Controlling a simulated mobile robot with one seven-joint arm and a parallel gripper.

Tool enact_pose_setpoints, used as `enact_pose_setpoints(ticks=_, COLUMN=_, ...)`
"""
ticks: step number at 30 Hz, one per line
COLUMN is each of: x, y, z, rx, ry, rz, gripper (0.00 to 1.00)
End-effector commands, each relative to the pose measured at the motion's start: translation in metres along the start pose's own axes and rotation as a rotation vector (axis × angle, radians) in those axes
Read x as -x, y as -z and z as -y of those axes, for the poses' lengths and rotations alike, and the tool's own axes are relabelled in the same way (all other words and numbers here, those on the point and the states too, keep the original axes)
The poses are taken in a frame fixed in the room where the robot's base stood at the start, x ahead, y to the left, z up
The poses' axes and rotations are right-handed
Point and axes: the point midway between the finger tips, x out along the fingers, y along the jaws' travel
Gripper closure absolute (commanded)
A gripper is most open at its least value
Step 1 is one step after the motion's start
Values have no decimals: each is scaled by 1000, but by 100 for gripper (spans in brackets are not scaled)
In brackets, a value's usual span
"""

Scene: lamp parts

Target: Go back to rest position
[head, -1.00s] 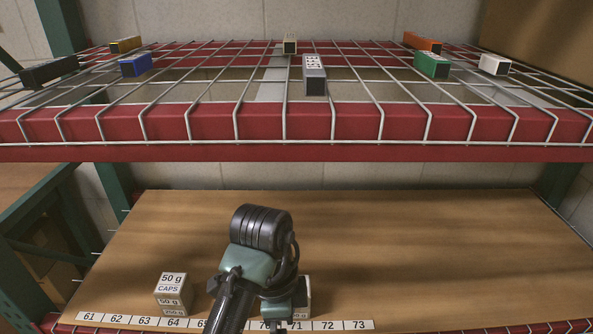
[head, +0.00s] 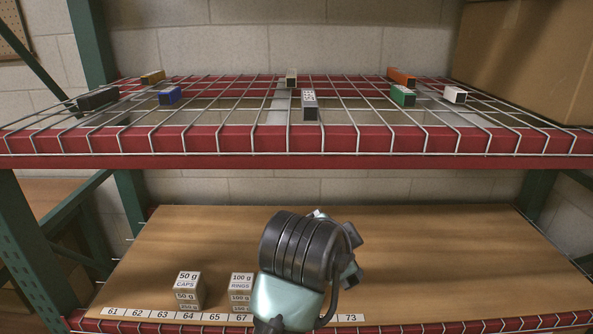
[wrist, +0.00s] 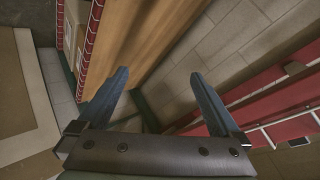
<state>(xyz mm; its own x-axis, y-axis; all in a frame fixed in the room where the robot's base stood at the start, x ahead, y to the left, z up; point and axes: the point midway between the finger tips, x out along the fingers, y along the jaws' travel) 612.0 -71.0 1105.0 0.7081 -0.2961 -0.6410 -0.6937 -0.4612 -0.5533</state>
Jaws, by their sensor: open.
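My gripper (head: 352,257) is in front of the lower shelf in the head view, mostly hidden behind my own dark wrist housing. The wrist view shows its two blue-grey fingers (wrist: 160,88) spread wide with nothing between them. A "50 g CAPS" box (head: 188,289) and a "100 g RINGS" box (head: 241,290) stand upright on the lower shelf, to the left of my arm. They are apart from my gripper. My arm hides the middle of the number strip and whatever stands behind it.
The upper wire shelf (head: 420,140) has a red front beam and carries several small coloured boxes, including a grey one (head: 309,107). A large cardboard box (head: 525,60) stands at the upper right. The wooden lower shelf (head: 450,260) is clear on the right. Green posts frame both sides.

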Motion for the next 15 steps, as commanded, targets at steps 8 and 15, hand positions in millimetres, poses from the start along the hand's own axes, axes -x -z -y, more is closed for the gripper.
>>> enact_pose_setpoints(ticks=8, x=149, y=118, z=108, rx=327, ry=510, rz=-489, gripper=0)
enact_pose_setpoints(ticks=15, x=313, y=148, z=151, rx=540, ry=838, rz=-934, gripper=0)
